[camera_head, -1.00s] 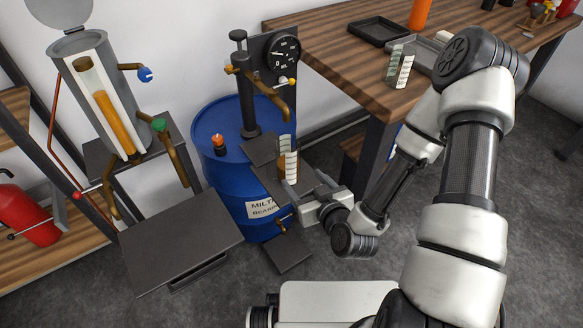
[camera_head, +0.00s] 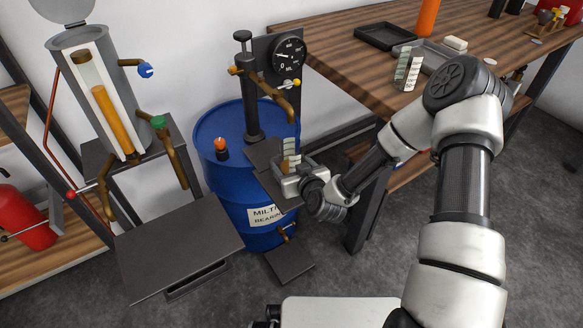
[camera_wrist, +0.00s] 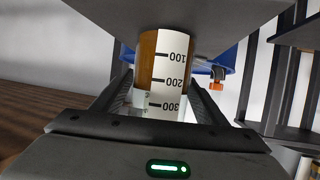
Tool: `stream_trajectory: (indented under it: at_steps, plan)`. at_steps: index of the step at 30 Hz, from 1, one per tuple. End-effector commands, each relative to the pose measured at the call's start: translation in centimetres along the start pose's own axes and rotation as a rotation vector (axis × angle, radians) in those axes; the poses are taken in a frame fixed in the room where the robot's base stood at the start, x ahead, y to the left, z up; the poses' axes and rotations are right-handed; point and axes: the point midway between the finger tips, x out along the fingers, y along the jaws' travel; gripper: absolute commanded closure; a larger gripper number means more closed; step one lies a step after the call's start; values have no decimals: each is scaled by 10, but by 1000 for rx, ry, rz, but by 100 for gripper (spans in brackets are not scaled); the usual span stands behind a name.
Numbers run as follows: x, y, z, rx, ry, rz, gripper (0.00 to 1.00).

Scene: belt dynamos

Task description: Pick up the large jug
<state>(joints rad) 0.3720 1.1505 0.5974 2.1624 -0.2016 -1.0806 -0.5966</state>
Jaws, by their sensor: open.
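A clear jug (camera_head: 291,150) with a white scale and amber liquid stands on the small dark shelf (camera_head: 262,154) at the blue barrel, below the brass spout. In the wrist view the jug (camera_wrist: 168,75) shows marks 100, 200 and 300. My gripper (camera_wrist: 160,100) is open, with one finger on each side of the jug; I cannot tell whether they touch it. In the head view my gripper (camera_head: 287,172) is at the front of the jug and hides its lower part. A second clear jug (camera_head: 408,70) with a white scale stands on the wooden table.
The blue barrel (camera_head: 235,190) carries a pump, a gauge (camera_head: 289,54) and the brass spout (camera_head: 285,95) close above the jug. The wooden table (camera_head: 350,60) is to the right, with trays (camera_head: 384,34). A grey platform (camera_head: 180,245) stands at the left.

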Motion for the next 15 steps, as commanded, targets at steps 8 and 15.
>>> stream_trajectory:
  at_steps: [8,15]
  plan:
    - [22,0,0,-1,0,-1,33]
    - [22,0,0,-1,0,-1,49]
